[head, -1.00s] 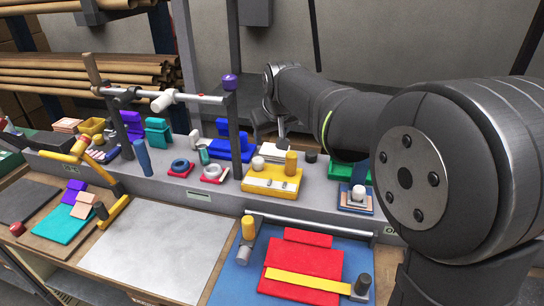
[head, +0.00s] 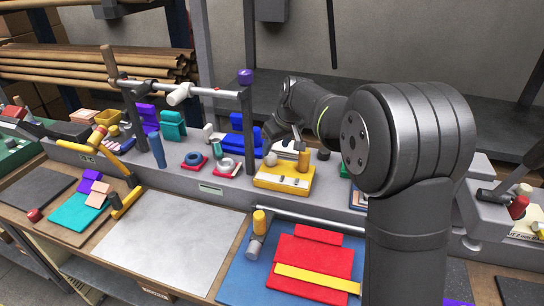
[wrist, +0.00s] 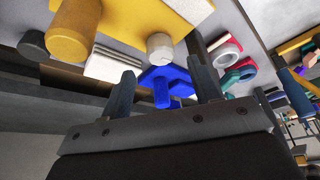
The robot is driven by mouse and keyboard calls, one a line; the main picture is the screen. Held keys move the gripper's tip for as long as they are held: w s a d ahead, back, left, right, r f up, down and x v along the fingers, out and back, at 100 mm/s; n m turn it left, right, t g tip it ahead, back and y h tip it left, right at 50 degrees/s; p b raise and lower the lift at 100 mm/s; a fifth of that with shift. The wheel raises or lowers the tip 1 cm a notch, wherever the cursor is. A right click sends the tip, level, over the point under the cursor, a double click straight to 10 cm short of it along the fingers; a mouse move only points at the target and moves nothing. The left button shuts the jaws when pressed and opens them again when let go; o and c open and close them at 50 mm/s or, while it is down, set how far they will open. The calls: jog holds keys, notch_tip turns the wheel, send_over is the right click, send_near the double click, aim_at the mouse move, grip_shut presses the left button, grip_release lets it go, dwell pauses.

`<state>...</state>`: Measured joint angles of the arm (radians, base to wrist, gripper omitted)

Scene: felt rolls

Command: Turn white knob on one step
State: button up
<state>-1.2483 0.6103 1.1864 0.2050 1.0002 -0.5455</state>
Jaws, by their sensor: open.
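A white knob (head: 271,159) stands upright on a yellow block (head: 284,179), left of a yellow knob (head: 304,160). The wrist view shows the white knob (wrist: 160,47) above the jaws, and the yellow knob (wrist: 73,32) to its left. My gripper (wrist: 163,86) is open and empty, its two fingers apart, with nothing between the tips that I can see being touched. In the head view my gripper (head: 285,136) is small and dark, just behind and above the yellow block. Whether a finger is close to the white knob is hard to tell.
A blue block (head: 236,140) stands left of the gripper. A rail with a white cylinder (head: 180,94) and a purple cap (head: 245,76) rises to the left. A dark knob (head: 323,154) is right of the yellow knob. My arm hides part of the bench at right.

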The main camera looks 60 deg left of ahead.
aim_at(271, 156)
jog(key=x, duration=0.6)
jog(key=shift+a, duration=0.1)
jog(key=shift+c, duration=0.5)
jog(key=c, duration=0.9)
jog(key=shift+s+m+t, duration=0.15)
jog(key=shift+m+t, duration=0.65)
jog(key=shift+m, duration=1.4)
jog(key=o, duration=1)
